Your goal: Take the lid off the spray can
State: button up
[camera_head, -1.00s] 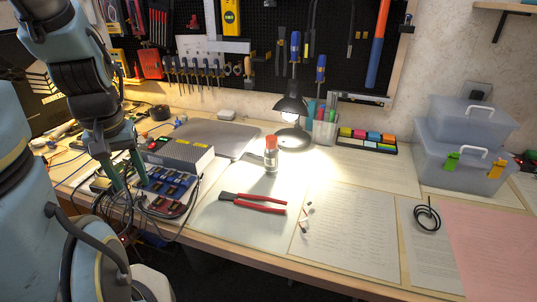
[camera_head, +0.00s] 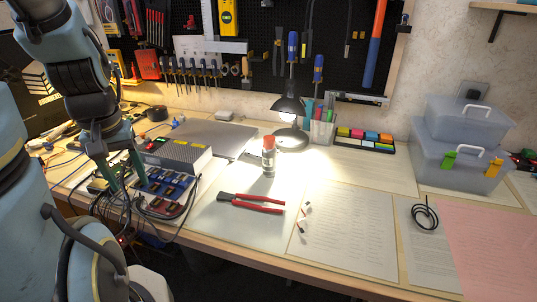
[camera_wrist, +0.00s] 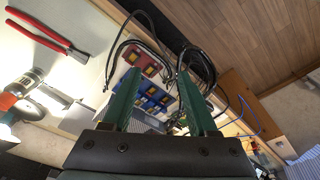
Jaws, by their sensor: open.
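The spray can (camera_head: 268,161) stands upright on the pale sheet in the middle of the desk, in front of the lamp. Its red-orange lid (camera_head: 269,142) is on top. In the wrist view the can (camera_wrist: 24,86) is at the left side, with the lid (camera_wrist: 7,101) near the left edge. My gripper (camera_head: 127,188) is open and empty, over the left part of the desk near the circuit board, well to the left of the can. In the wrist view its two green fingers (camera_wrist: 160,100) are apart with nothing between them.
Red-handled pliers (camera_head: 252,203) lie in front of the can. A black desk lamp (camera_head: 290,120) stands close behind it, beside a pen cup (camera_head: 322,130). A circuit board with cables (camera_head: 168,190) lies beneath my gripper. Clear plastic boxes (camera_head: 460,150) stand at right.

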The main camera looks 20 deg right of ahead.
jog(key=shift+o, duration=1.2)
jog(key=w+d+r+m, duration=0.1)
jog(key=w+d+r, duration=0.1)
jog(key=w+d, duration=0.6)
jog(key=shift+d+r+g+p, duration=0.25)
jog(key=shift+d+g+p, duration=0.2)
jog(key=shift+d, duration=0.35)
notch_tip(320, 180, up, 4)
jog(key=m+p, duration=0.1)
jog(key=m, duration=0.3)
send_over(269, 138)
jog(key=w, duration=0.1)
jog(key=shift+g, duration=0.35)
notch_tip(269, 138, down, 5)
jog(key=shift+s+d+r+p, duration=0.1)
jog(key=shift+r+p, duration=0.1)
jog(key=shift+p, duration=0.4)
jog(key=shift+s+f+p, duration=0.15)
jog(key=shift+f+p, duration=0.35)
jog(key=shift+f, duration=1)
jog(key=shift+s+f+p, duration=0.15)
jog(key=shift+f+p, duration=0.3)
jog(key=shift+f, duration=1)
